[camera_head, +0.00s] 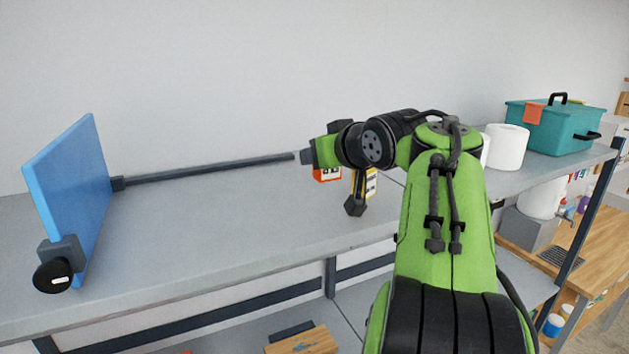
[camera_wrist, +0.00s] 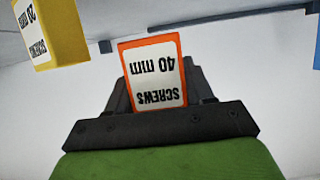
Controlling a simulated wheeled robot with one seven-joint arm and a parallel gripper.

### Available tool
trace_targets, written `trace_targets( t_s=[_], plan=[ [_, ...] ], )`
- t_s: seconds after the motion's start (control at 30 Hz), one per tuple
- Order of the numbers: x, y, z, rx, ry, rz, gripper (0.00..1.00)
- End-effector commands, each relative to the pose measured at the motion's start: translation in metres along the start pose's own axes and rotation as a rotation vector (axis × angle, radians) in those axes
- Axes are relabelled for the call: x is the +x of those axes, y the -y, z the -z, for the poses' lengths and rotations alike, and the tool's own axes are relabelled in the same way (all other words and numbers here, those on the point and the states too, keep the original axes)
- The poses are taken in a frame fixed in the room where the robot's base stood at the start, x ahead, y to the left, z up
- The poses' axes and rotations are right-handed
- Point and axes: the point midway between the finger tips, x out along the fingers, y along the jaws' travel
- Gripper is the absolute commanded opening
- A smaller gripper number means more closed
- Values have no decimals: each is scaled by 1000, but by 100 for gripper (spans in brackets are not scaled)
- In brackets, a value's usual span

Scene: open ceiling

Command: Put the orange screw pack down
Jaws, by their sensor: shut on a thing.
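The orange screw pack (camera_wrist: 152,78) has a white label reading "SCREWS 40 mm", upside down in the wrist view. My gripper (camera_wrist: 160,95) is shut on it. In the head view a small part of the orange pack (camera_head: 327,174) shows below my green wrist, over the grey shelf (camera_head: 250,215). The rest of it is hidden by my arm. I cannot tell whether the pack touches the shelf.
A yellow screw pack (camera_head: 371,184) stands close by; it also shows in the wrist view (camera_wrist: 60,30). A blue panel (camera_head: 70,190) with a dark rail (camera_head: 210,170) is at left. White rolls (camera_head: 507,147) and a teal box (camera_head: 555,128) stand at right. The shelf's left-middle is clear.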

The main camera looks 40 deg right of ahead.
Motion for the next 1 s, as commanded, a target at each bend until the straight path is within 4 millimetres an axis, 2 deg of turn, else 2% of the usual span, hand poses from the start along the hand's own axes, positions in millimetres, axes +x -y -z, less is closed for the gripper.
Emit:
trace_targets(
  t_s=[0.3,0.67,0.7,0.87,1.0],
  plan=[
    [19,0,-47,0,-1,-2,19],
    [21,0,-51,-2,-2,-1,19],
    [21,0,-52,-2,-1,-1,54],
    [21,0,-50,-2,-1,-1,78],
    [21,0,-50,-2,-1,-1,78]
  ],
)
